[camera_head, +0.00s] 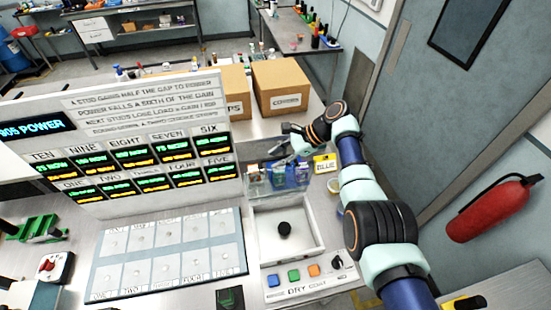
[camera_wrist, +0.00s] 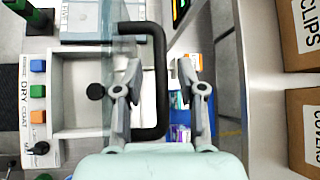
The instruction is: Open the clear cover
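The clear cover (camera_wrist: 122,60) is a see-through panel with a black bar handle (camera_wrist: 160,80). In the wrist view it shows at the far side of a white tray (camera_wrist: 80,130). In the head view it is faint and appears raised behind the tray (camera_head: 262,250), which shows uncovered from above. My gripper (camera_wrist: 160,92) has its fingers apart, one on each side of the handle's long bar, with visible gaps. In the head view my gripper (camera_head: 281,148) is above the tray's back edge. The handle is hard to make out there.
A black knob (camera_head: 284,229) stands in the tray. Coloured buttons and a dial line the DRY COAT panel (camera_head: 305,280). Cardboard boxes (camera_head: 281,88) stand farther back. A display board (camera_head: 140,150) is left.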

